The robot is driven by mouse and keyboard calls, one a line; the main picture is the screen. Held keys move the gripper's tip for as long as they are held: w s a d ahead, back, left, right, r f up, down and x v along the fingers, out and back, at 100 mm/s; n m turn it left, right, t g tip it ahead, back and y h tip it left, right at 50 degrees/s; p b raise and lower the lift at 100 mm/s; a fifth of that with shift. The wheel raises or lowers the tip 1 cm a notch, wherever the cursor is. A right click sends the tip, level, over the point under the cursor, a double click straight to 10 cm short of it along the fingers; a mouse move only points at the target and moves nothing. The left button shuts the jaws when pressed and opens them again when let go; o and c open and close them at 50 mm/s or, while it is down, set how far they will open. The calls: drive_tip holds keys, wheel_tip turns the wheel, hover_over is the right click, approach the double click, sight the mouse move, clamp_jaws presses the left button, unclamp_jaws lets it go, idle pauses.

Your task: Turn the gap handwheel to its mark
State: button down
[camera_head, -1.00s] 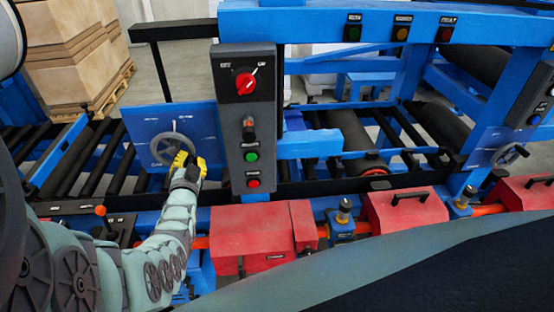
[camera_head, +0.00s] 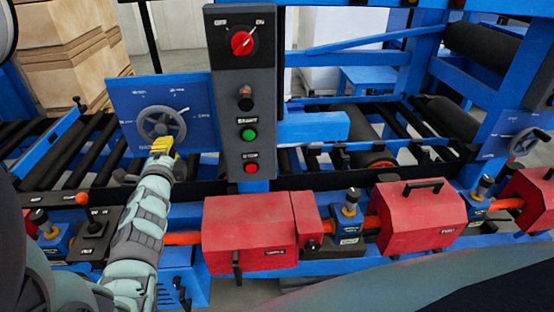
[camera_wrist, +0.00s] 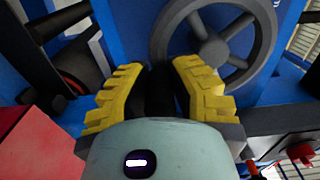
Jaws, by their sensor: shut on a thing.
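The gap handwheel (camera_head: 161,127) is a grey spoked wheel on a blue panel (camera_head: 120,103) with white marks and lettering. A thin pale pointer (camera_head: 184,110) shows at its upper right, between a top mark and a right-hand mark. My gripper (camera_head: 163,144) with yellow fingers is at the wheel's bottom rim. In the wrist view, the wheel (camera_wrist: 212,47) is just beyond my gripper (camera_wrist: 160,80), which is shut on a dark part between its fingers, seemingly the wheel's handle. The fingers partly hide that part, and the lettering is too small to read surely.
A grey control post (camera_head: 240,100) with a red selector and green and red buttons stands close right of the wheel panel. Red covered boxes (camera_head: 250,232) line the front. Another handwheel (camera_head: 528,142) is at far right. Black rollers (camera_head: 80,160) lie left and behind.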

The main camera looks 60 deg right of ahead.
drive_tip(key=shift+w+a+f+m+b, duration=0.1)
drive_tip(key=shift+w+a+m+b, duration=0.1)
drive_tip(key=shift+m+b, duration=0.3)
drive_tip(key=shift+w+a+f+m+b, duration=0.1)
drive_tip(key=shift+w+a+m+b, duration=0.1)
drive_tip(key=shift+m, duration=0.5)
drive_tip(key=shift+w+a+r+m+b, duration=0.15)
drive_tip(key=shift+m+b, duration=0.1)
drive_tip(key=shift+m, duration=0.25)
drive_tip(key=shift+w+a+m+b, duration=0.1)
drive_tip(key=shift+w+m+b, duration=0.1)
drive_tip(key=shift+m, duration=0.3)
drive_tip(key=shift+r, duration=0.1)
drive_tip(key=c, duration=0.8)
unclamp_jaws()
drive_tip(key=shift+a, duration=0.1)
drive_tip(key=v, duration=1.1)
drive_tip(key=shift+s+a, duration=0.25)
drive_tip(key=shift+a, duration=0.1)
